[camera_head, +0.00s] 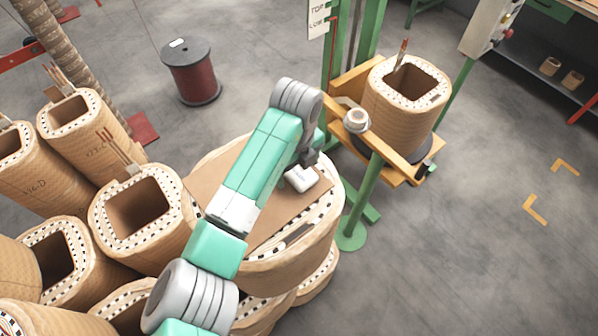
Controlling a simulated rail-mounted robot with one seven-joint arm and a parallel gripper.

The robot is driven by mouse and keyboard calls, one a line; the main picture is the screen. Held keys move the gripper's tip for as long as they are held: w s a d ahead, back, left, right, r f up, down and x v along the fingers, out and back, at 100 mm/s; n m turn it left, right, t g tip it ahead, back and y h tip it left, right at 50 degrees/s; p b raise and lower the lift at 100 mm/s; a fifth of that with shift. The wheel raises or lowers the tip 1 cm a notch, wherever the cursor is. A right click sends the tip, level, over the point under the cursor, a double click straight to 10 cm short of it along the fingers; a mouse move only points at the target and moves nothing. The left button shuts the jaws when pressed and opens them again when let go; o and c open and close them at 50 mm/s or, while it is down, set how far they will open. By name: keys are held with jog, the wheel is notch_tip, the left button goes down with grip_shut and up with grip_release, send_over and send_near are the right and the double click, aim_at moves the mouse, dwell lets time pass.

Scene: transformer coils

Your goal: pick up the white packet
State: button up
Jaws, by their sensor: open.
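The white packet (301,179) lies on a brown cardboard sheet (275,208) on top of a large wrapped coil, near the sheet's right side. Part of the packet is hidden by the end of my arm. My gripper (306,161) is a small dark shape just above the packet's far edge, mostly hidden behind my wrist. It is open, and I cannot tell whether its fingers touch the packet.
Tall hollow coils (137,212) with upright leads crowd the left. A green stand (372,190) carries another coil (408,98) and a tape roll (356,120) at the right. A dark red spool (192,75) stands behind. Floor at the right is mostly clear.

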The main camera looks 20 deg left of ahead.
aim_at(297, 169)
jog(key=c, duration=1)
jog(key=shift+c, duration=0.4)
jog(key=shift+r, duration=0.1)
jog(key=shift+r, duration=0.15)
notch_tip(297, 169, up, 4)
jog(key=shift+f, duration=0.2)
jog(key=s+p, duration=0.1)
jog(key=s, duration=0.4)
jog(key=s+a+p, duration=0.1)
jog(key=s+p, duration=0.1)
jog(key=s, duration=0.3)
jog(key=s+a+r+p, duration=0.1)
jog(key=s, duration=0.5)
jog(key=shift+a, duration=0.15)
